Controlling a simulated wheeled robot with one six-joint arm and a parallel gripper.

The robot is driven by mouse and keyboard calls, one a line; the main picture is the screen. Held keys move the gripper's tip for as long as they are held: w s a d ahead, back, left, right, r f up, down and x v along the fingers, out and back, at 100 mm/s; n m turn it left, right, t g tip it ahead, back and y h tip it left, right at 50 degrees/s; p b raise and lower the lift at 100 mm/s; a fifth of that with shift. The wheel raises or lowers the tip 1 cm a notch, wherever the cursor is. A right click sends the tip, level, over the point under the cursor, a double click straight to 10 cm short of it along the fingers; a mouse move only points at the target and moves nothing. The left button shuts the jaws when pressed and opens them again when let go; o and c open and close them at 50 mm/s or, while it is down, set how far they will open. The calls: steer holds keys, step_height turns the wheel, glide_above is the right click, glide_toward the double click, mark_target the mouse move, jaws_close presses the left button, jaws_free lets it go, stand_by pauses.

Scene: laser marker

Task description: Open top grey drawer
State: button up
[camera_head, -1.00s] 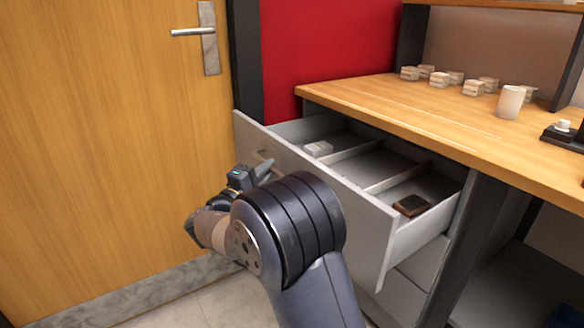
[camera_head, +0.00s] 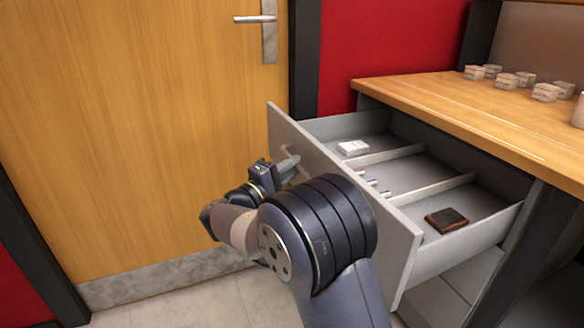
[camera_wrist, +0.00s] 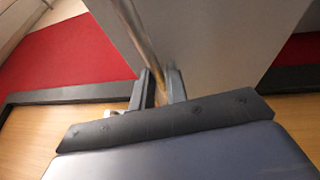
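The top grey drawer (camera_head: 345,195) is pulled well out from under the wooden counter, and its divided inside shows in the head view. Its bar handle (camera_head: 287,152) is on the front panel, partly hidden by my gripper (camera_head: 288,166). In the wrist view, the handle (camera_wrist: 136,30) runs down between the two fingers of my gripper (camera_wrist: 159,88), which are close together around it. The drawer front (camera_wrist: 215,45) fills the upper middle of that view. A white box (camera_head: 353,148), small pinkish items (camera_head: 371,184) and a dark brown block (camera_head: 446,220) lie in the drawer.
The wooden counter (camera_head: 450,100) above holds several small pale boxes. More drawer fronts (camera_head: 450,300) are below, shut. A wooden door (camera_head: 130,120) with a metal lever stands behind and left of my arm. Tiled floor shows at the bottom left.

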steer(key=o, duration=0.4)
steer(key=shift+c, duration=0.2)
steer(key=p+v, duration=0.2)
steer(key=v, duration=0.8)
steer(key=shift+s+a+p, duration=0.25)
steer(key=shift+a+p, duration=0.05)
steer(key=shift+f, duration=0.1)
steer(key=b+x, duration=0.2)
steer(key=x, duration=1)
steer(key=shift+s+d, duration=0.15)
steer(key=shift+s, duration=0.05)
steer(key=shift+f+b, duration=0.1)
steer(key=shift+b, duration=0.2)
